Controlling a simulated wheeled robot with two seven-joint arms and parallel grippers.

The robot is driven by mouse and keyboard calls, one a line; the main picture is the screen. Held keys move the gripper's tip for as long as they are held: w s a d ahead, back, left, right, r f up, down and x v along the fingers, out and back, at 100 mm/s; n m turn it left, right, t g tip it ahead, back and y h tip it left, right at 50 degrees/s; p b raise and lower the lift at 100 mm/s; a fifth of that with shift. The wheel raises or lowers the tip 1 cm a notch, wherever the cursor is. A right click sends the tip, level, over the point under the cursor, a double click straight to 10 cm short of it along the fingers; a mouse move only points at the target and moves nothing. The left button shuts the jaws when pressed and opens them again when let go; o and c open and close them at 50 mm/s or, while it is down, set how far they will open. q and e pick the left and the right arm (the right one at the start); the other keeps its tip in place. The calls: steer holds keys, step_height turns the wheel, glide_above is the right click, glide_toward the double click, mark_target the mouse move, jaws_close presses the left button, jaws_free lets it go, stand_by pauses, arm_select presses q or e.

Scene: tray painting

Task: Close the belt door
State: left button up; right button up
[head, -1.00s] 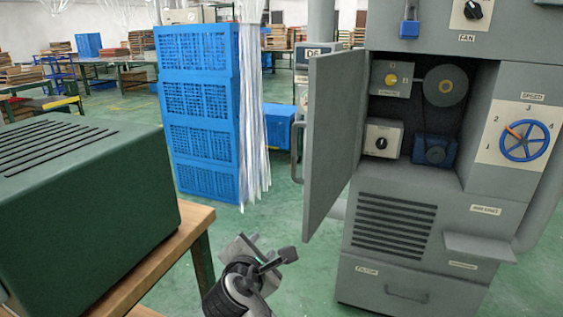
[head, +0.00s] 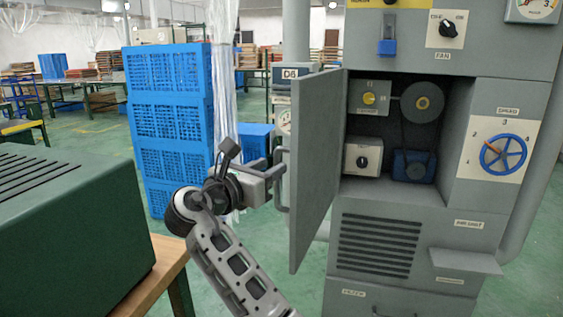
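The belt door (head: 318,165) is a grey panel hinged on the grey machine. It stands wide open, swung out to the left of the opening. Its bar handle (head: 281,196) is on the door's outer face near the free edge. My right gripper (head: 276,172) is at the handle, beside its upper part, with the fingers pointing right towards the door. The fingers overlap the handle in the picture, and I cannot tell whether they are closed on it. My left gripper is not in view.
The open compartment shows a pulley (head: 422,103), a blue motor (head: 413,166) and a switch box (head: 363,157). A blue handwheel (head: 503,154) is at the right. A green box (head: 70,235) on a wooden table (head: 170,262) stands left. Blue crates (head: 172,130) stand behind my arm.

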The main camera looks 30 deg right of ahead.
mark_target(275, 164)
steer(key=shift+x, duration=2.7)
jaws_close()
